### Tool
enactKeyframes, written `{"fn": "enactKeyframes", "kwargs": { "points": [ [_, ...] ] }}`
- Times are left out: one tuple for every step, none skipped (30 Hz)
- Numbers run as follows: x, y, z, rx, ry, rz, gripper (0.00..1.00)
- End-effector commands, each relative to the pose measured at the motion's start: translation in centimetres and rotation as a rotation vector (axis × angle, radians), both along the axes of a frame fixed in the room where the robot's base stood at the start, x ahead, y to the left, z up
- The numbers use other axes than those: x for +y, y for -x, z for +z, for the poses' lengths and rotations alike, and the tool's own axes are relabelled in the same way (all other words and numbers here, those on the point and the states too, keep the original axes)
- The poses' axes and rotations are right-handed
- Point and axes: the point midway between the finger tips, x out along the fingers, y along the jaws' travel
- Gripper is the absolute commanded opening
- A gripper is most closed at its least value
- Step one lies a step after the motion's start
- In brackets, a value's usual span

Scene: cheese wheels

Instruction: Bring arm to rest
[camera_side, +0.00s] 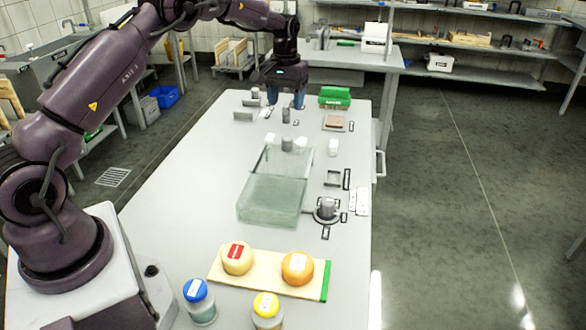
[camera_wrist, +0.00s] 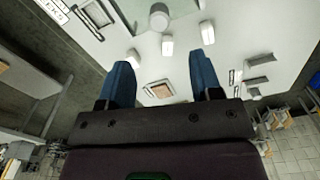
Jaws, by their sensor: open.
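My gripper (camera_side: 285,100) is at the far end of the white table (camera_side: 175,185), over small items there. In the wrist view my gripper (camera_wrist: 162,75) shows two blue fingers spread wide apart with nothing between them. My arm reaches from the lower left of the side view, arching over to the far end. Two cheese wheels, one pale with a red label (camera_side: 237,258) and one orange (camera_side: 298,268), sit on a wooden board (camera_side: 268,283) with a green edge at the near end, far from my gripper.
A clear glass box (camera_side: 270,203) stands mid-table. Jars with a blue lid (camera_side: 196,290) and a yellow lid (camera_side: 266,304) stand at the near edge. The left of the table is clear.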

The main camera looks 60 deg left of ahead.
Motion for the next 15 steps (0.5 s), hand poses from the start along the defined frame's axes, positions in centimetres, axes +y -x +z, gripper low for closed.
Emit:
{"fn": "enactKeyframes", "kwargs": {
  "points": [
    [-0.3,0.9,-1.1,0.028,0.010,-0.008,0.59],
    [-0.5,1.4,-1.2,0.035,0.012,-0.013,0.59],
    [-0.8,2.1,-1.0,0.040,0.016,-0.023,0.59],
    [-1.2,2.7,-0.7,0.042,0.017,-0.033,0.59],
    [-1.7,3.2,-0.1,0.040,0.017,-0.045,0.59],
    [-2.5,4.1,0.8,0.037,0.017,-0.062,0.59],
    [-3.1,4.8,1.5,0.033,0.016,-0.076,0.59],
    [-3.7,5.4,2.4,0.025,0.014,-0.091,0.59],
    [-4.6,6.3,3.4,0.016,0.012,-0.111,0.59],
    [-5.3,7.0,4.2,0.008,0.011,-0.125,0.59],
    [-6.0,7.8,5.0,-0.002,0.008,-0.141,0.59],
    [-7.0,8.9,6.1,-0.014,0.005,-0.163,0.59],
    [-7.7,9.7,6.9,-0.026,0.001,-0.180,0.59],
    [-8.5,10.6,7.7,-0.037,-0.001,-0.197,0.59],
    [-9.5,11.9,8.7,-0.053,-0.007,-0.220,0.59]
  ]
}}
